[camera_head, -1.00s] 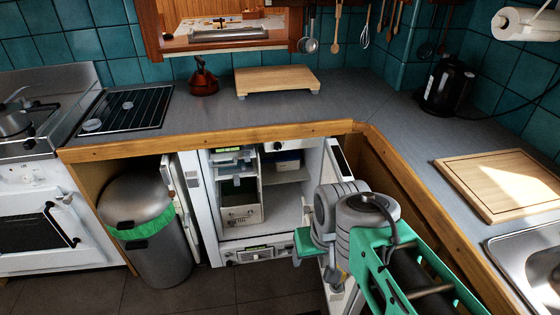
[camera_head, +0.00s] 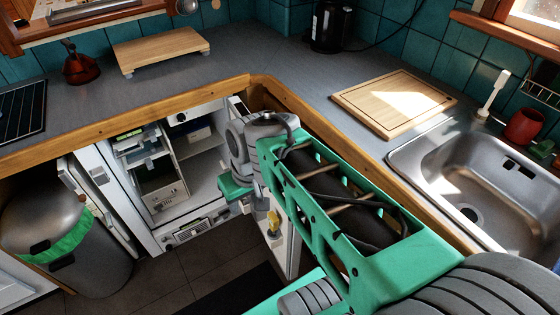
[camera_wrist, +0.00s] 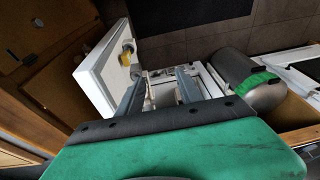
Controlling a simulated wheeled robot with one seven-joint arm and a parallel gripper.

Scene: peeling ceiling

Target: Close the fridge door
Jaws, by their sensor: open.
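The white fridge (camera_head: 209,180) stands open under the counter, with its shelves and a drawer showing. A white door panel (camera_head: 291,240) stands swung out on its right side, partly hidden behind my arm. In the wrist view, this panel (camera_wrist: 93,88) lies left of my fingers, with a yellow item (camera_wrist: 126,53) by its face. My gripper (camera_wrist: 160,76) is open, with no object seen held between its fingers. The left finger appears close to the panel; I cannot tell whether they touch. In the head view, my arm hides most of the gripper.
Another white upright panel (camera_head: 105,190) stands at the fridge's left, beside a steel bin (camera_head: 85,265). The wooden-edged counter (camera_head: 170,95) runs above and turns the corner by my arm. A cutting board (camera_head: 385,98) and sink (camera_head: 425,160) are at right. Dark floor (camera_head: 215,265) shows before the fridge.

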